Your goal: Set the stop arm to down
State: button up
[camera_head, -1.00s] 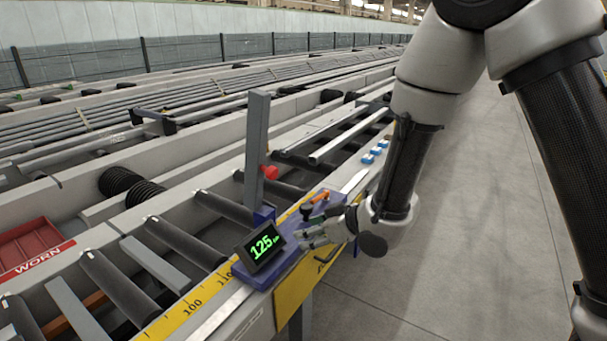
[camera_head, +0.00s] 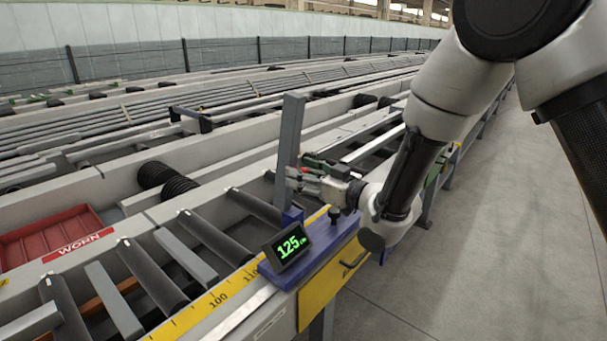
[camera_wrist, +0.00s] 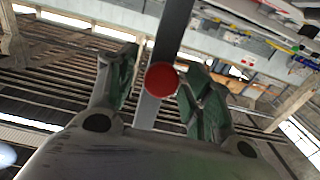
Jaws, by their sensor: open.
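The stop arm (camera_head: 289,140) is a grey bar standing upright from the blue carriage (camera_head: 318,258) on the runout table's near rail. My gripper (camera_head: 302,172) is beside the bar, on its right, at about the height of the red knob. In the wrist view my gripper (camera_wrist: 155,85) is open, with the red knob (camera_wrist: 162,79) and the grey bar (camera_wrist: 174,40) between its two green-padded fingers. I cannot tell whether a finger touches the knob. In the head view the fingers mostly hide the knob.
A yellow scale (camera_head: 222,298) runs along the rail. Rollers (camera_head: 150,275) lie left of the bar. A red tray marked WORN (camera_head: 48,238) is at left. The floor (camera_head: 480,250) at right is clear.

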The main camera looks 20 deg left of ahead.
jog(key=shift+a, duration=0.1)
grip_shut()
